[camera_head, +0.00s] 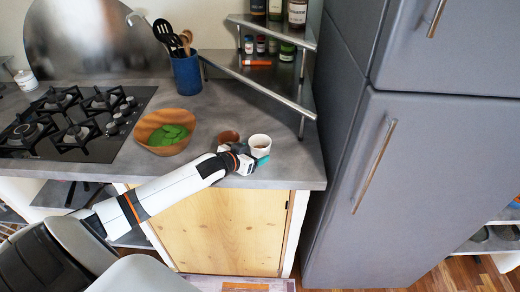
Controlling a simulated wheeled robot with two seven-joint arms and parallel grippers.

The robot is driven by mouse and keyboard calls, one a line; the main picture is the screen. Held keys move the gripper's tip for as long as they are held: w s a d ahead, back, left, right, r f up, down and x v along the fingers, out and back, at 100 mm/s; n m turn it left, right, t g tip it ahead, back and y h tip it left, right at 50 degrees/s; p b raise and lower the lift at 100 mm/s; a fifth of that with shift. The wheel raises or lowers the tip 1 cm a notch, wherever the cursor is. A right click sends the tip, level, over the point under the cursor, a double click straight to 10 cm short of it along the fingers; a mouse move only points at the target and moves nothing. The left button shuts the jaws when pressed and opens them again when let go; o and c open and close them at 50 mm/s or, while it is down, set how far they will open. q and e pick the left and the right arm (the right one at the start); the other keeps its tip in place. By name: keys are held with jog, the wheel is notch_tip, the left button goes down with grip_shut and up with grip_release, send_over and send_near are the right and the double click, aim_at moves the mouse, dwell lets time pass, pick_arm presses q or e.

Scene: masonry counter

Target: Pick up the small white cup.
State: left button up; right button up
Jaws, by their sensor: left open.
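The small white cup (260,142) stands upright on the grey counter near its right end, with something dark inside. My left gripper (250,158) is at the near side of the cup, low over the counter's front edge. It is open, and its fingers overlap the cup's lower part in the picture. I cannot tell whether they touch it or are around it. My right gripper is not in view.
A small brown cup (228,136) stands just left of the white cup. A wooden bowl (148,128) with green leaves, a blue utensil holder (187,76) and a gas hob (62,118) are further left. A metal corner shelf (262,75) stands behind; a grey fridge (420,190) is at right.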

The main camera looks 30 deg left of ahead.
aim_at(260, 151)
pick_arm(q)
jog(key=shift+p+x, duration=0.55)
jog(key=shift+x, duration=2.1)
jog(key=shift+s+d, duration=0.1)
jog(key=shift+c, duration=0.5)
jog(key=c, duration=1)
